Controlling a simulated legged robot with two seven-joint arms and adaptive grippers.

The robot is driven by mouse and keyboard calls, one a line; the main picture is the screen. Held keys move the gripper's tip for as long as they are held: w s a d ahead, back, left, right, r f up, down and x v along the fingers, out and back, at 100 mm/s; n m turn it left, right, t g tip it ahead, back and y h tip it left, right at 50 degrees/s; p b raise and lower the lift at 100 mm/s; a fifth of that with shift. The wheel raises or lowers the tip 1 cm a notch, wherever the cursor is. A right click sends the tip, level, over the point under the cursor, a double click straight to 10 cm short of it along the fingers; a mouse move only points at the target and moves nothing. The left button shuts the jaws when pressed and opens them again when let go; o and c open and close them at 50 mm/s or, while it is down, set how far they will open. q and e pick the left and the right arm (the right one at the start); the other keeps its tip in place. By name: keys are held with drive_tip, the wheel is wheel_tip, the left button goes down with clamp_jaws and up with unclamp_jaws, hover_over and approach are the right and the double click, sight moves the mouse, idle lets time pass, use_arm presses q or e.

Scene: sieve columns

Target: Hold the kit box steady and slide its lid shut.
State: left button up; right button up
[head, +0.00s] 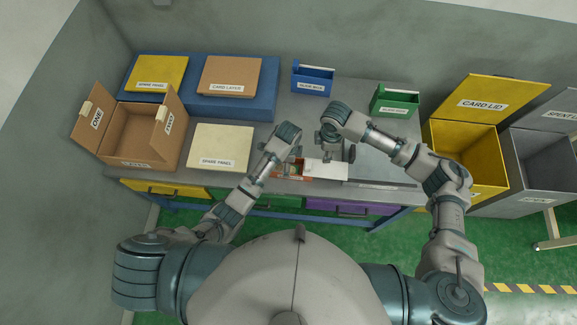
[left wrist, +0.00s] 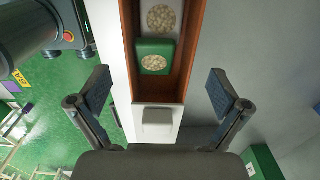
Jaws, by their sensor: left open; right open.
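The kit box (head: 292,172) is a narrow reddish-brown box near the front edge of the bench. Its white lid (head: 327,169) extends to the right, leaving the left part open. In the left wrist view, the box's brown wall (left wrist: 187,60) surrounds a green block with pale speckled discs, and a white knob stands at the near end. My left gripper (left wrist: 160,80) is open, one finger each side of the box end, apart from it. It also shows at the box's left end in the head view (head: 287,158). My right gripper (head: 331,150) is open above the lid.
A cream spare panel (head: 221,146) and an open cardboard box (head: 141,131) lie left. Blue (head: 312,82) and green (head: 394,101) bins stand behind. A yellow crate (head: 468,158) stands right of the bench. The grey bench top right of the lid looks mostly clear.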

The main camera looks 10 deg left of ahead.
sight(315, 167)
use_arm(q)
drive_tip(key=shift+a+f, duration=0.1)
drive_tip(key=shift+f, duration=2.65)
use_arm(e)
drive_tip(key=shift+a, duration=0.1)
use_arm(q)
drive_tip(key=c, duration=1.2)
use_arm(e)
drive_tip(key=shift+a+f+m, duration=0.4)
drive_tip(key=shift+a+m, duration=0.2)
drive_tip(key=shift+a, duration=0.2)
clamp_jaws()
drive_tip(key=shift+a+f, duration=0.2)
drive_tip(key=shift+f, duration=4.65)
drive_tip(key=shift+a, duration=0.1)
